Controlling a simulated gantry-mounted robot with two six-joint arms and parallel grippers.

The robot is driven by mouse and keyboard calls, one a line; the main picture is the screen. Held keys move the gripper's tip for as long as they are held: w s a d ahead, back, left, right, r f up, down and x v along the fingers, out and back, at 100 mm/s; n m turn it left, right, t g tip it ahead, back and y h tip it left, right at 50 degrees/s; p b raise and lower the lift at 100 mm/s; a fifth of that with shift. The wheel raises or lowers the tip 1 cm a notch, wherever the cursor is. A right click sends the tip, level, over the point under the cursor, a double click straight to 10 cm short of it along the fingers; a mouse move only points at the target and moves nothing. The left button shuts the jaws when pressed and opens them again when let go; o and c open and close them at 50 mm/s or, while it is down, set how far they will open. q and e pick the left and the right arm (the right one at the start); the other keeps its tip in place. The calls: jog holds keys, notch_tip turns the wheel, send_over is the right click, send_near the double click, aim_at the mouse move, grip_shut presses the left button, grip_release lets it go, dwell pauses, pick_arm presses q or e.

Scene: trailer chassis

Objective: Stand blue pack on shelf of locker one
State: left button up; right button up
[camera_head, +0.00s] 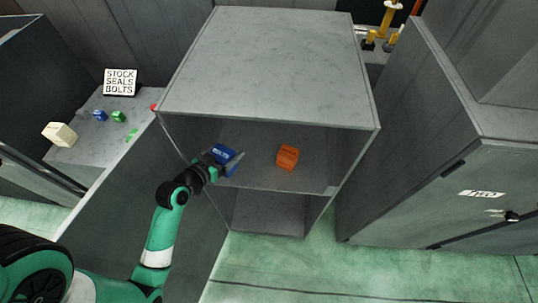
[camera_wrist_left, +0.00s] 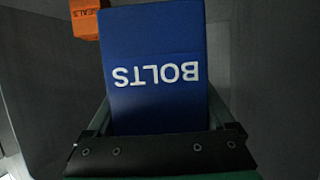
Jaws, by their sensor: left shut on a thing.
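The blue pack (camera_head: 223,153) is a box marked "BOLTS" in white. In the left wrist view the blue pack (camera_wrist_left: 155,65) fills the middle, with its lettering upside down. My left gripper (camera_head: 226,162) is shut on it, one finger on each side. It holds the pack inside the open front of the grey locker (camera_head: 270,65), over the left part of the shelf (camera_head: 262,177). I cannot tell whether the pack touches the shelf. My right gripper is not in view.
An orange pack (camera_head: 288,157) stands on the same shelf, right of the blue pack; it also shows in the left wrist view (camera_wrist_left: 85,18). A counter (camera_head: 88,150) at left bears small items and a sign (camera_head: 121,82). A closed grey cabinet (camera_head: 450,190) stands at right.

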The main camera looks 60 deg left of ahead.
pick_arm(q)
jog(key=w+a+f+b, duration=0.1)
jog(key=w+f+b, duration=0.1)
jog(key=w+f, duration=0.1)
jog(key=w+a+f+b, duration=0.1)
jog(key=w+f+b, duration=0.1)
jog(key=w, duration=0.3)
jog(key=w+a+f+b, duration=0.2)
jog(key=w+f, duration=0.2)
jog(key=shift+w+f+b, duration=0.1)
jog(key=shift+w+b, duration=0.25)
jog(key=shift+w+a+f+b, duration=0.1)
jog(key=shift+w+f+b, duration=0.1)
jog(key=shift+f+b, duration=1.2)
jog(key=shift+f+p, duration=0.4)
jog(key=shift+f, duration=0.05)
jog(key=shift+f, duration=0.15)
jog(key=o, duration=1.4)
